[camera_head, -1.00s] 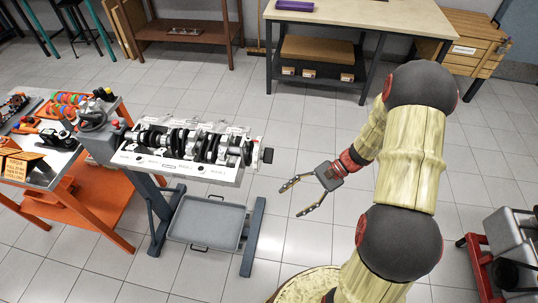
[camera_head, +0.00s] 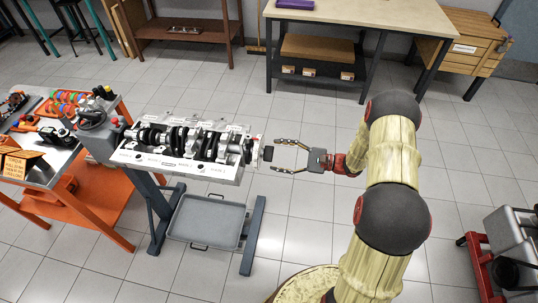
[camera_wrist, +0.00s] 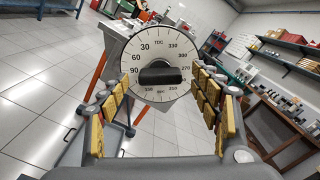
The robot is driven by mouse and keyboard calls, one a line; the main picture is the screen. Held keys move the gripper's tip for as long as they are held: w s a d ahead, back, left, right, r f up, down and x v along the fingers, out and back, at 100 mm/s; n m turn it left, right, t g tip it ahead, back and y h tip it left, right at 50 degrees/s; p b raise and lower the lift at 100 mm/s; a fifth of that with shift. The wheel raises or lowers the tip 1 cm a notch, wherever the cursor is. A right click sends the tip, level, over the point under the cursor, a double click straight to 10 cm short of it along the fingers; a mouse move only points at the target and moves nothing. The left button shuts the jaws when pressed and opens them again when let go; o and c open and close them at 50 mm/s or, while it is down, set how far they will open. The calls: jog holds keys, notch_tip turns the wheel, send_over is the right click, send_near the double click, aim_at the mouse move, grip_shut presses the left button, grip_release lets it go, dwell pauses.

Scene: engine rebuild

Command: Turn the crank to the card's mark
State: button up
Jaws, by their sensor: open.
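The crank (camera_head: 208,148) lies in the engine block (camera_head: 195,170) on its stand at left. A black bar handle (camera_head: 268,154) sticks out of its right end. In the wrist view the black handle (camera_wrist: 160,76) lies about level across a white degree dial (camera_wrist: 160,50), with TDC at the top, 90 at left and 270 at right. My gripper (camera_head: 276,155) is open and faces the handle, its fingertips just short of or beside it. In the wrist view the gold-padded fingers (camera_wrist: 162,100) stand either side of the dial, apart from the handle.
An orange card-like piece (camera_head: 14,166) with print too small to read is on the cart (camera_head: 50,175) at left. A grey tray (camera_head: 206,222) sits low under the block. A workbench (camera_head: 350,15) stands at the back. The floor around my gripper is clear.

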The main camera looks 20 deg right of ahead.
aim_at(269, 152)
jog(key=shift+b+x, duration=0.3)
jog(key=shift+x, duration=1.55)
jog(key=shift+c, duration=0.3)
jog(key=c, duration=1.1)
jog(key=shift+p, duration=0.3)
jog(key=m+p, duration=0.2)
jog(key=shift+r+m, duration=0.15)
jog(key=shift+m, duration=0.25)
jog(key=shift+m+p, duration=1.55)
jog(key=shift+m, duration=0.45)
jog(key=shift+w, duration=0.1)
jog(key=o, duration=1)
